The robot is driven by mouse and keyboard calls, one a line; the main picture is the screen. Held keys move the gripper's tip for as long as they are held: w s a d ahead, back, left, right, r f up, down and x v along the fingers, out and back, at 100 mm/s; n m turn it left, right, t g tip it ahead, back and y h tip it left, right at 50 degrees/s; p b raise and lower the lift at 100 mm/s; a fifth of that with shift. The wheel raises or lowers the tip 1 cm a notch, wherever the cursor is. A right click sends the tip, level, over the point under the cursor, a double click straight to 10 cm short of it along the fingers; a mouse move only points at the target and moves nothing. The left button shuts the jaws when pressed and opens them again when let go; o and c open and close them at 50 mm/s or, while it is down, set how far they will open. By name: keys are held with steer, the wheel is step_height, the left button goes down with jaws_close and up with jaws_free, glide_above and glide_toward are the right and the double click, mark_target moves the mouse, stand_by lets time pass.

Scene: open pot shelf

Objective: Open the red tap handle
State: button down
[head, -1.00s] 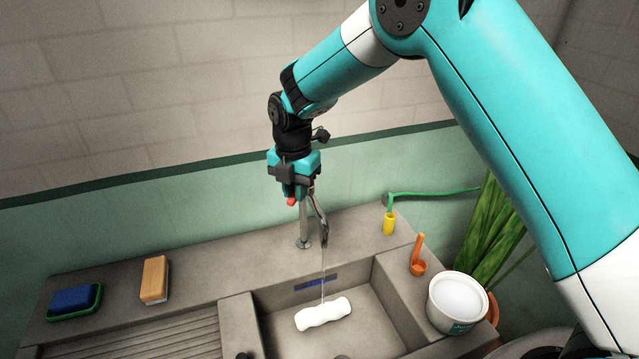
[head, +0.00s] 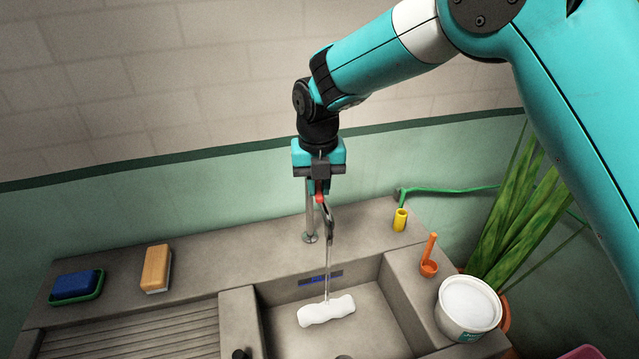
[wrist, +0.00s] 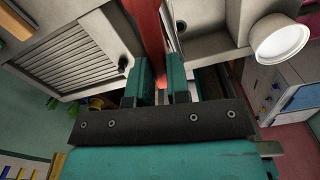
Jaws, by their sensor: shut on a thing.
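The metal tap (head: 310,225) stands on the sink's back ledge, with a red handle (head: 320,198) at its top. My gripper (head: 319,187) points down at the tap and is shut on the red handle. In the wrist view the handle (wrist: 153,40) is a long red strip running up from between the two teal fingers (wrist: 160,82). The fingers hide part of it. A stream of water (head: 327,270) falls from the spout into the basin.
A white shape (head: 326,311) lies in the basin (head: 375,325) under the stream. A brush (head: 156,267) and a blue sponge (head: 76,285) are on the left ledge. An orange scoop (head: 429,258), a yellow fitting (head: 400,219) and a white tub (head: 468,305) are on the right.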

mark_target(319, 189)
stand_by(0.3)
steer(key=c, duration=1.1)
jaws_free()
steer(key=shift+r, duration=0.1)
step_height(319, 189, up, 17)
steer(key=b, duration=0.3)
steer(key=shift+r+b, duration=0.15)
steer(key=shift+b, duration=0.2)
